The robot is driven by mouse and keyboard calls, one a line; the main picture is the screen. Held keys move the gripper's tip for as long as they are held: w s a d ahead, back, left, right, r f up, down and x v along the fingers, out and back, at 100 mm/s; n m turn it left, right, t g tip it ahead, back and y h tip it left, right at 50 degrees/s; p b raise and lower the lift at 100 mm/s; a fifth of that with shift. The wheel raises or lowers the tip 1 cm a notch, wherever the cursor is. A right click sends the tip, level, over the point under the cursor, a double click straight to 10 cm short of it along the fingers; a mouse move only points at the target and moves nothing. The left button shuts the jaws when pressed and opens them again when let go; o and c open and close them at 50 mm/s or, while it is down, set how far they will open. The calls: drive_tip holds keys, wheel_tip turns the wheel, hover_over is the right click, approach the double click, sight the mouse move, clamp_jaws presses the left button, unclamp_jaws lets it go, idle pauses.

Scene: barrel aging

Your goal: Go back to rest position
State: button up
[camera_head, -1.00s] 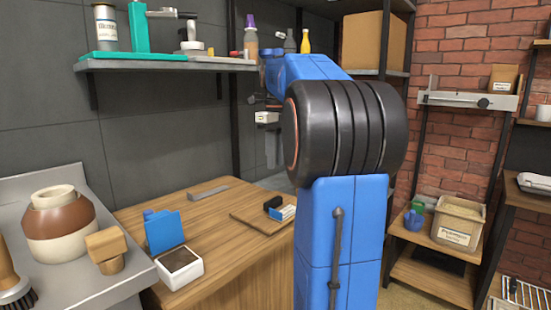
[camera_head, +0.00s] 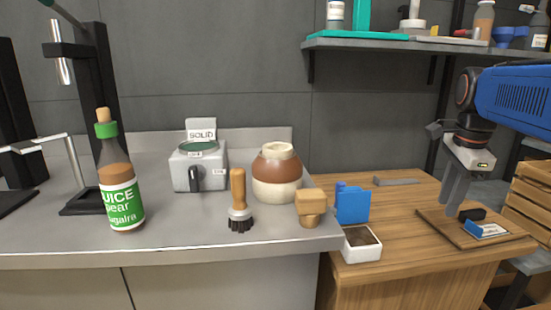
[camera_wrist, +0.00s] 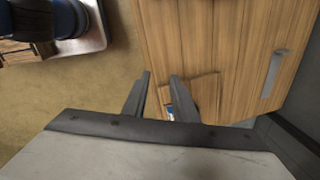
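My gripper (camera_head: 455,198) hangs from my blue arm at the right of the head view, pointing down above the wooden table (camera_head: 405,215). It is over the left part of a thin wooden board (camera_head: 462,232). In the wrist view, the two dark fingers of my gripper (camera_wrist: 160,76) stand apart with nothing held between them. On the board lie a black item (camera_head: 472,214) and a blue and white item (camera_head: 486,230). A sliver of blue and white shows near the fingers in the wrist view.
A blue block (camera_head: 352,205), a white tray of dark matter (camera_head: 361,246) and a grey bar (camera_head: 393,181) sit on the table. The counter at left holds a bottle (camera_head: 120,190), brush (camera_head: 239,205) and brown-white jar (camera_head: 277,176). A shelf (camera_head: 400,45) runs above.

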drive_tip(key=s+a+f+n+t, duration=0.3)
drive_tip(key=s+a+f+n, duration=1.1)
drive_tip(key=f+n, duration=0.3)
drive_tip(key=n, duration=0.3)
drive_tip(key=shift+s+a+f+n+y, duration=0.15)
drive_tip(key=shift+s+f+n+y, duration=0.25)
